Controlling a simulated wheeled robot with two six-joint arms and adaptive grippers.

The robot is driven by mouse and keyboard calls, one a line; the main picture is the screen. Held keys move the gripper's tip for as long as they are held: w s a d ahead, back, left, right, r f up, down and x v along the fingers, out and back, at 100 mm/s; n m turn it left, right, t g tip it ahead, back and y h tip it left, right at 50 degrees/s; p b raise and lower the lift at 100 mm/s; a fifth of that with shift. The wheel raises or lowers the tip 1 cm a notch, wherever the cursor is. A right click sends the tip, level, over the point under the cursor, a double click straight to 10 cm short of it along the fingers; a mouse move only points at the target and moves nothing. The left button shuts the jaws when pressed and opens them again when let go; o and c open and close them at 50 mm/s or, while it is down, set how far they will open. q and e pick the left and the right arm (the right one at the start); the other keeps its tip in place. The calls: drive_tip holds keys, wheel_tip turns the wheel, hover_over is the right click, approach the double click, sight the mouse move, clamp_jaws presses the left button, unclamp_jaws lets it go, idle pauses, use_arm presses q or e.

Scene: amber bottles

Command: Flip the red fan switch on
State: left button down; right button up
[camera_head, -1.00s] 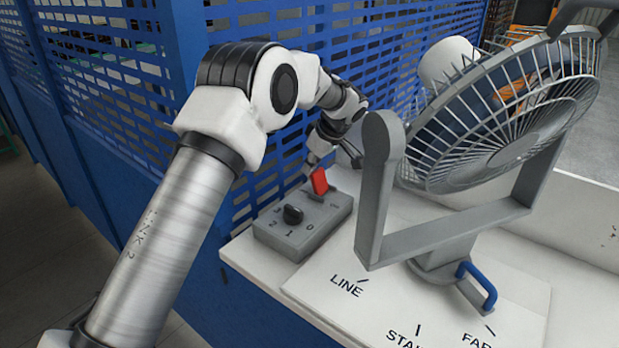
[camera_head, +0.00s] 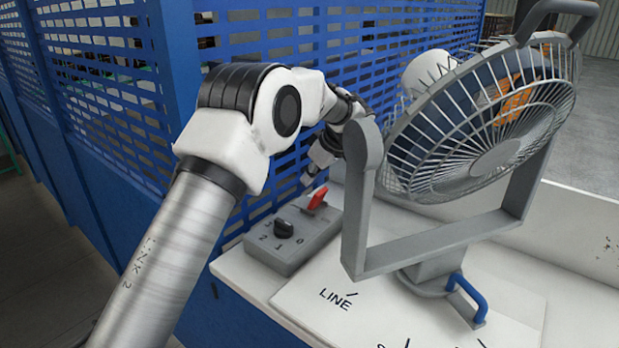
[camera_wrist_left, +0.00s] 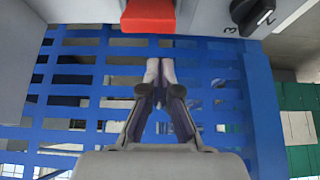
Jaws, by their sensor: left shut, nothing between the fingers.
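The red fan switch (camera_head: 317,198) is a lever on top of a grey control box (camera_head: 284,252). In the head view it leans up and to the right. Its red face (camera_wrist_left: 149,15) also shows at the top of the left wrist view. Contact is not visible. The fan (camera_head: 480,125) stands right of the box. My right gripper is not in view.
A black rotary knob (camera_head: 283,229) sits beside the switch on the box. The fan's grey bracket (camera_head: 430,245) stands close to my left wrist. A blue perforated panel (camera_head: 285,30) rises behind. The white table (camera_head: 240,272) has a front left edge.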

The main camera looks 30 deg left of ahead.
use_arm(q)
wheel_tip(320, 180, up, 6)
hover_over(320, 195)
drive_tip(key=shift+r, duration=0.1)
idle(0.3)
idle(0.5)
